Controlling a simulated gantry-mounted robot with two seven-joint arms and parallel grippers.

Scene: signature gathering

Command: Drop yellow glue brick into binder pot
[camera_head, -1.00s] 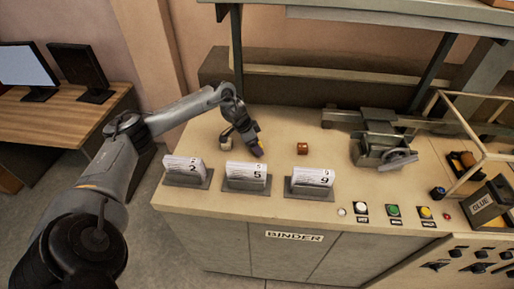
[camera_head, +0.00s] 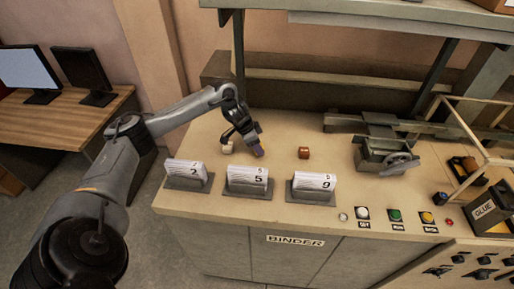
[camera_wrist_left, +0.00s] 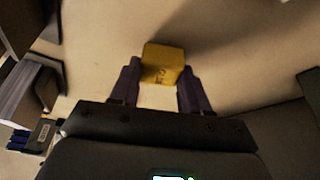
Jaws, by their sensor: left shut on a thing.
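My left gripper (camera_head: 258,152) is low over the binder bench (camera_head: 215,225), behind the middle paper stack. In the left wrist view, its two dark purple fingers are shut on the yellow glue brick (camera_wrist_left: 163,62), which sits between the fingertips. In the head view the brick is mostly hidden by the fingers. A dark box marked GLUE (camera_head: 484,211) stands at the far right of the bench. I cannot tell for sure which container is the binder pot. My right gripper is not in view.
A white block (camera_head: 227,147) is left of the gripper and a brown block (camera_head: 304,153) is right of it. Paper stacks (camera_head: 248,181) in grey holders line the front. A clamp machine (camera_head: 385,150) and a frame (camera_head: 470,130) stand at the right.

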